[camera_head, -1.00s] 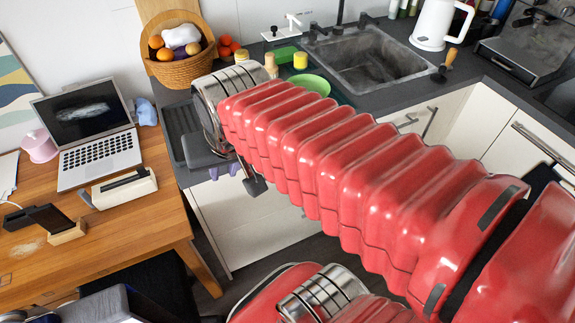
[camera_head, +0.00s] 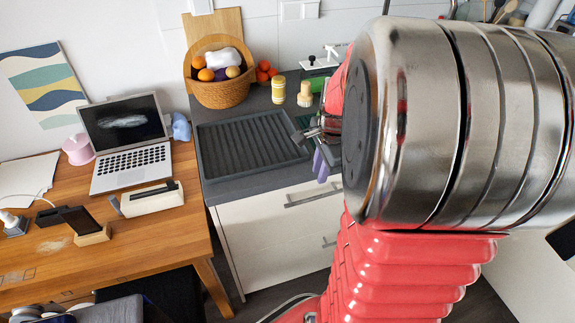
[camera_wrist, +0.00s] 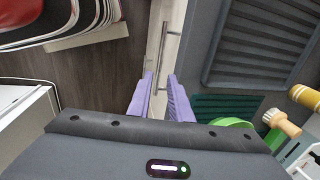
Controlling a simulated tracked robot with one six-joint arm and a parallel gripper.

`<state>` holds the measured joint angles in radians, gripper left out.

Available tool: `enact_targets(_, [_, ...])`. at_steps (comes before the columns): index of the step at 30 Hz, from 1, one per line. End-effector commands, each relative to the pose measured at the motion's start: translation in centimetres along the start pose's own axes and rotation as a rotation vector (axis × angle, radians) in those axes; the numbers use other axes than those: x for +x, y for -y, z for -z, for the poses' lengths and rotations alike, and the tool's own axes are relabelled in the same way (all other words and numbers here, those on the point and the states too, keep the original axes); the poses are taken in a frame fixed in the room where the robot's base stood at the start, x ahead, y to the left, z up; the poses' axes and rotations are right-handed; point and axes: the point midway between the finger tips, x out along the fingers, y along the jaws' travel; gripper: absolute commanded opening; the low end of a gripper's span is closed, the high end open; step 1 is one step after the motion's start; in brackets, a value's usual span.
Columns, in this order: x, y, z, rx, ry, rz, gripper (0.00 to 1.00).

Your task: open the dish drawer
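A white drawer front (camera_head: 262,222) is under the counter, with a grey bar handle (camera_head: 314,197) near its top; it looks closed. I cannot tell which drawer is the dish drawer. A second handle shows lower, partly hidden by my arm. My gripper (camera_head: 322,163) shows its purple fingers just above and beside the upper handle, partly hidden by my arm. In the wrist view my gripper (camera_wrist: 160,92) is open, its two purple fingers apart and empty. A bar handle (camera_wrist: 161,55) runs between and beyond the fingertips. I cannot tell its distance from them.
A ribbed dark drainer (camera_head: 250,148) lies on the counter. A fruit basket (camera_head: 222,92) and a yellow jar (camera_head: 278,90) stand behind it. A wooden desk (camera_head: 150,235) with a laptop (camera_head: 130,150) is at left. Dark floor (camera_wrist: 85,75) lies before the cabinet.

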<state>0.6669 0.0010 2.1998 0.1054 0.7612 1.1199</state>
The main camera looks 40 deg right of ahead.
Motion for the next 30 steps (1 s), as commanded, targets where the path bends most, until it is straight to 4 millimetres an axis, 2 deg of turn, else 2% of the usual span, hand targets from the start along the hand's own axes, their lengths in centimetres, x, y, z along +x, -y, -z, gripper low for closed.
enact_targets(14, [0.6,0.0,0.0,0.002,0.0,0.0,0.19])
enact_targets(20, [2.6,-0.1,-0.1,0.001,0.002,-0.004,0.19])
enact_targets(30, [7.2,0.0,-0.1,0.0,0.001,-0.003,0.19])
